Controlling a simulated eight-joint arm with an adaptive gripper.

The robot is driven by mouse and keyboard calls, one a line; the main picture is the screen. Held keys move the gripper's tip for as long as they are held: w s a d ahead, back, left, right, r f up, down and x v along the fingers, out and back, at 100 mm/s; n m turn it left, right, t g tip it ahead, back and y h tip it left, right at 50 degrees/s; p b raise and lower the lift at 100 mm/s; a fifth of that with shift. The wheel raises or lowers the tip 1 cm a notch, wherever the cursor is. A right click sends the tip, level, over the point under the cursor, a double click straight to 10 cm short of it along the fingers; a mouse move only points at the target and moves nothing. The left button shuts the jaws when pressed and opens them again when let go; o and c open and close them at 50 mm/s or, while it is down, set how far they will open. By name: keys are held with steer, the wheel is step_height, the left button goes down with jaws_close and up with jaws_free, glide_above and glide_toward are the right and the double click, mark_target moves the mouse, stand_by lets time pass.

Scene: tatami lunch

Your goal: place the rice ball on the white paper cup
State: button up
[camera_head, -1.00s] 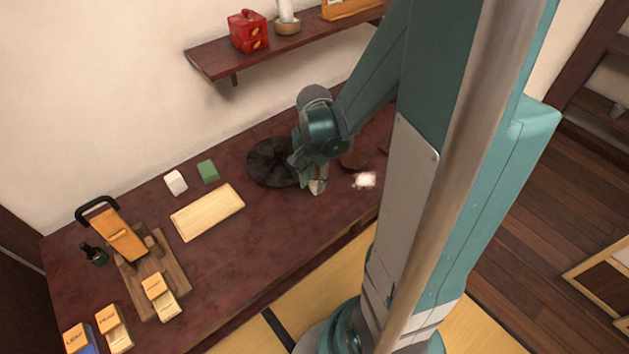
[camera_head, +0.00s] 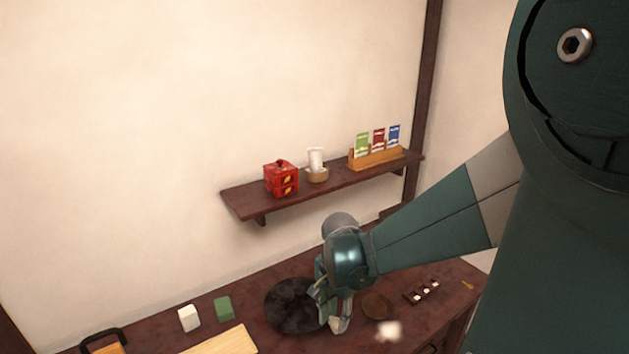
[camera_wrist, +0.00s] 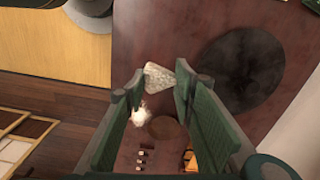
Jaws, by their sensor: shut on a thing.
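My gripper (camera_head: 333,312) is shut on the rice ball (camera_head: 340,326), a pale grey-white wedge held low over the dark table. In the wrist view the rice ball (camera_wrist: 158,76) sits between the tips of the two green fingers (camera_wrist: 157,88). A small frilly white thing (camera_head: 389,331), seemingly the white paper cup, is to the right of the gripper in the head view. It also shows in the wrist view (camera_wrist: 141,113), partly behind the left finger. The rice ball is apart from it. Whether the rice ball touches the table I cannot tell.
A black round plate (camera_head: 290,304) is left of my gripper; a brown round dish (camera_head: 376,305) is right. A dark tray with small white pieces (camera_head: 421,291) lies further right. White and green blocks (camera_head: 224,308) and a light board (camera_head: 228,342) are left. The wall shelf (camera_head: 240,203) holds several items.

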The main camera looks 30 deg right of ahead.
step_height(320, 180, up, 51)
steer(key=w+d+r+p, duration=0.2)
steer(key=w+d+p, duration=0.3)
steer(key=w, duration=0.4)
steer(key=w+d+r+m+p, duration=0.1)
steer(key=w+d+p, duration=0.35)
steer(key=w, duration=0.55)
steer(key=w+d+r+p, duration=0.2)
steer(key=w+d+p, duration=0.3)
steer(key=w, duration=0.4)
steer(key=w+d+f+m+p, duration=0.1)
steer(key=w+d+f+p, duration=0.1)
steer(key=w+d+p, duration=0.35)
steer(key=w+d+f+p, duration=0.2)
steer(key=w+f+p, duration=0.1)
steer(key=w, duration=0.6)
steer(key=f, duration=0.4)
steer(key=shift+s+f, duration=0.2)
steer(key=shift+f, duration=0.2)
steer(key=shift+f, duration=0.1)
steer(key=shift+f, duration=2.8)
